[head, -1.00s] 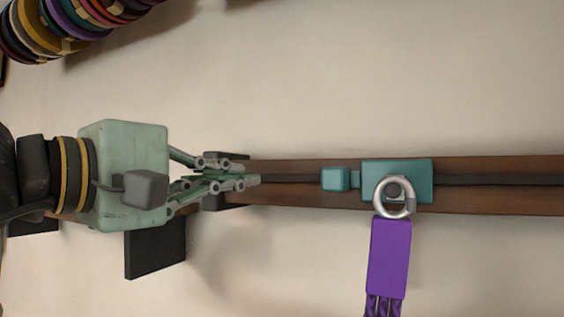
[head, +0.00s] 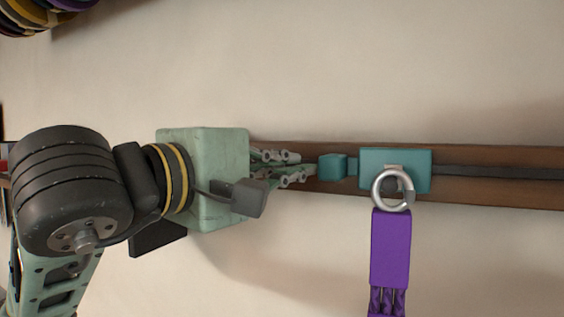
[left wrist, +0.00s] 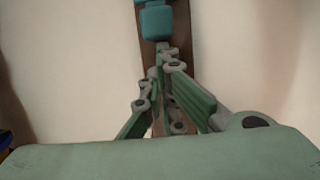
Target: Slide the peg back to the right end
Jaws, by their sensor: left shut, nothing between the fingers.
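The teal peg slider (head: 418,165) sits on a brown wooden rail (head: 500,190) with a dark centre groove. A smaller teal block (head: 332,168) sticks out from its left side. A metal ring (head: 376,190) hangs at the slider's front and carries a purple block (head: 390,248) with braided purple cord below. My left gripper (head: 312,170) is shut and empty, its tips pointing right along the rail at the small block's left face. In the left wrist view the small block (left wrist: 158,21) is just beyond the fingertips (left wrist: 165,47); I cannot tell whether they touch. My right gripper is out of view.
The rail runs on to the right edge, clear beyond the slider. Coloured spools (head: 30,15) show at the upper left. A black plate (head: 157,238) is partly hidden below my left gripper. The pale wall above the rail is bare.

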